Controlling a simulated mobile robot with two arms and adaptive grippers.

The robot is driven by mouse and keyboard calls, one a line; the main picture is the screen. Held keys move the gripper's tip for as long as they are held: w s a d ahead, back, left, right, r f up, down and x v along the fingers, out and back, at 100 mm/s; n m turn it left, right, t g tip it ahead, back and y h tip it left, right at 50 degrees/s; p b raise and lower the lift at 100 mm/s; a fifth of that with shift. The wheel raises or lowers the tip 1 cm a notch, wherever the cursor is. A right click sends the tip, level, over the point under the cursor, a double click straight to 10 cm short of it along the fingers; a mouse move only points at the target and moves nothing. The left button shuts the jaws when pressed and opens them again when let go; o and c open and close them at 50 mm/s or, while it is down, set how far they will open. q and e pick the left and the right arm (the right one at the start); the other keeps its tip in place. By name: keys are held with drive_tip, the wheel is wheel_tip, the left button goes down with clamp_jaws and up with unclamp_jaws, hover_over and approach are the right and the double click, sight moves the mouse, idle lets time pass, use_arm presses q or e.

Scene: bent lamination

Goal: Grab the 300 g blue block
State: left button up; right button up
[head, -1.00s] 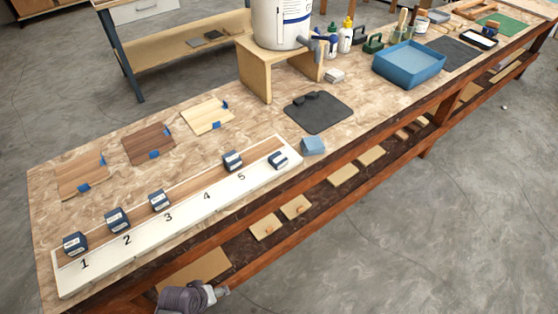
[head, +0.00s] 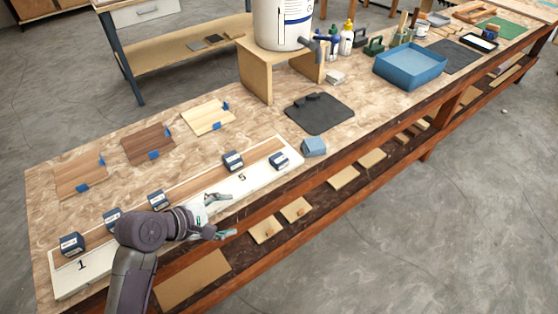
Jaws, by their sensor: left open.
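Several dark blue blocks with white labels stand along a white board (head: 262,178) with printed numbers. From left to right they are a first block (head: 71,244) near the 1, a second block (head: 113,220), a third block (head: 158,199), a fourth block (head: 232,160) and a last block (head: 279,160) at the board's right end. The label print is too small to tell which is 300 g. My left gripper (head: 222,215) is open and empty over the board's front edge, right of the third block and apart from the blocks. My left arm hides numbers 2 to 4.
A light blue object (head: 313,146) sits right of the board. Behind are wood panels with blue tape (head: 149,143), a dark mat (head: 320,114) and a wooden stand (head: 254,75) under a white bucket (head: 280,25). A blue tray (head: 410,66) stands farther right.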

sight(274, 161)
use_arm(q)
drive_tip(key=w+r+n+h, duration=0.1)
drive_tip(key=w+r+n, duration=0.1)
drive_tip(key=w+r+n+t+h, duration=0.1)
drive_tip(key=w+r+n, duration=0.1)
drive_tip(key=n, duration=0.1)
drive_tip(key=w+d+r+n, duration=0.1)
drive_tip(key=w+r+n, duration=0.1)
drive_tip(key=w, duration=0.1)
drive_tip(key=shift+n+h, duration=0.4)
drive_tip(key=shift+w+d+r+n+t, duration=0.1)
drive_tip(key=shift+w+r+n+t, duration=0.1)
drive_tip(key=shift+n+t, duration=0.1)
drive_tip(key=x, duration=1.3)
drive_tip(key=shift+w+d+b, duration=0.15)
drive_tip(key=shift+d+b, duration=0.1)
drive_tip(key=shift+b, duration=0.1)
drive_tip(key=shift+c, duration=0.2)
clamp_jaws()
